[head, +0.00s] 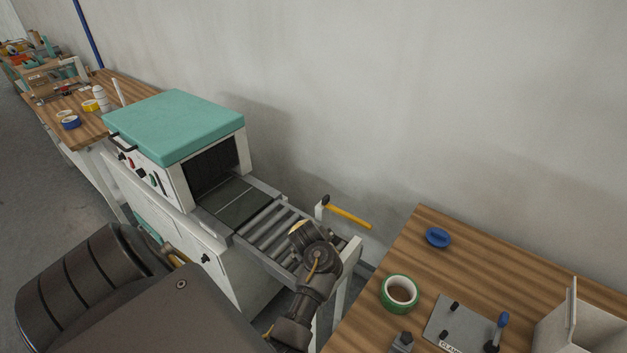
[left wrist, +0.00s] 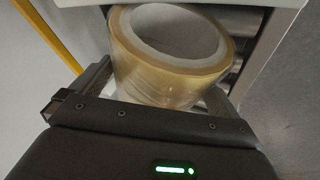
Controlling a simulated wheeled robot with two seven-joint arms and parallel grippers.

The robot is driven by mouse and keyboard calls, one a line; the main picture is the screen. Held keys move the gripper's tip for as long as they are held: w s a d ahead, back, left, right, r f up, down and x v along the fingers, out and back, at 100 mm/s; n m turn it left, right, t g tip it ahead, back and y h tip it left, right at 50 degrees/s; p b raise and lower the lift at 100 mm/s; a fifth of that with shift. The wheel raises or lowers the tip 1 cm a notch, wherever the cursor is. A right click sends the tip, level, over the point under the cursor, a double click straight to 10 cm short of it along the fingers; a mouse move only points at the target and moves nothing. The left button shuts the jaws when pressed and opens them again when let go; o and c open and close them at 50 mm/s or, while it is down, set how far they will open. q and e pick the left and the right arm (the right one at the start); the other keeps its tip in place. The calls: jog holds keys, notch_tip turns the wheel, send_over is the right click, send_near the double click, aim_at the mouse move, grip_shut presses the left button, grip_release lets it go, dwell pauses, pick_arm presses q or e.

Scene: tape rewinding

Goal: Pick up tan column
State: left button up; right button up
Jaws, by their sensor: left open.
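The tan column shows as a roll of clear tan tape (left wrist: 172,78) with a pale core in the left wrist view, at the upper middle. In the head view only a small part of the roll (head: 295,228) shows at the roller conveyor, the rest hidden by my arm. My left gripper (head: 308,238) is over the conveyor's right end. In the left wrist view the fingers of my left gripper (left wrist: 158,92) are open, one on each side of the roll. I cannot tell whether they touch it. My right gripper is not in view.
The roller conveyor (head: 266,233) leads from a teal-topped machine (head: 178,125). A yellow-handled tool (head: 348,216) is behind it. The wooden table (head: 450,285) at right holds a green tape roll (head: 399,293), a blue object (head: 438,237) and a clamp plate (head: 462,325).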

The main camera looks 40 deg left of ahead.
pick_arm(q)
jog(key=shift+s+r, duration=0.1)
jog(key=shift+c, duration=0.8)
jog(key=c, duration=0.9)
notch_tip(320, 180, up, 10)
jog(key=p, duration=0.7)
